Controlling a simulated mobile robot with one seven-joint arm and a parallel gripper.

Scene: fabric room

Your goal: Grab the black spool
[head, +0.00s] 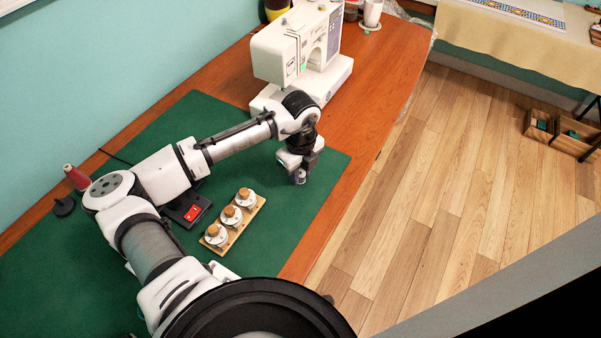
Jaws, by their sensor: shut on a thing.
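My gripper (300,173) points down over the right part of the green cutting mat (275,215), in front of the white sewing machine. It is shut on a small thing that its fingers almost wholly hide. I take this thing for the black spool, but its colour and shape do not show clearly. I cannot tell whether it touches the mat. No other black spool stands out on the mat.
A wooden holder (235,228) with several round white pieces with wooden tops lies left of my gripper. A black box with a red switch (192,212) is beside it. The sewing machine (305,55) stands behind. A red thread cone (76,177) is far left. The mat's right part is clear.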

